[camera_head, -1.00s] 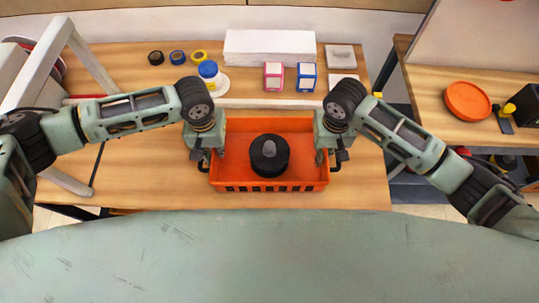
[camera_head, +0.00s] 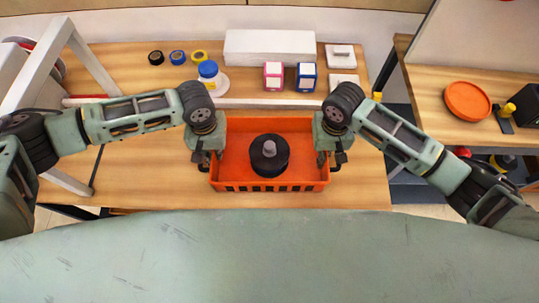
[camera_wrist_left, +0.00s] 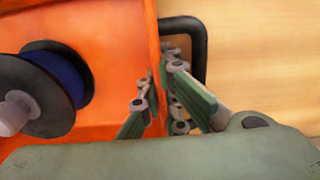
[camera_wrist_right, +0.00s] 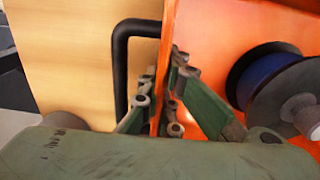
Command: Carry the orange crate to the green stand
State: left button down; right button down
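The orange crate (camera_head: 219,175) stands on the wooden table in front of me, with a black spool (camera_head: 268,157) in it. My left gripper (camera_head: 207,160) is at the crate's left wall. In the left wrist view its fingers (camera_wrist_left: 158,88) lie on both sides of that wall, close against it, beside a black handle (camera_wrist_left: 201,50). My right gripper (camera_head: 332,160) is at the right wall. In the right wrist view its fingers (camera_wrist_right: 162,88) pinch that wall beside another black handle (camera_wrist_right: 122,70). I cannot make out a green stand.
Behind the crate are a white block (camera_head: 270,47), a pink-and-white box (camera_head: 273,75), a blue-and-white box (camera_head: 306,77), a blue-capped bottle (camera_head: 208,70) and tape rolls (camera_head: 177,57). A side table at right holds an orange disc (camera_head: 467,101). Bare tabletop flanks the crate.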

pick_arm(q)
jog(key=shift+r, duration=0.1)
pick_arm(e)
jog(key=shift+w+r, duration=0.1)
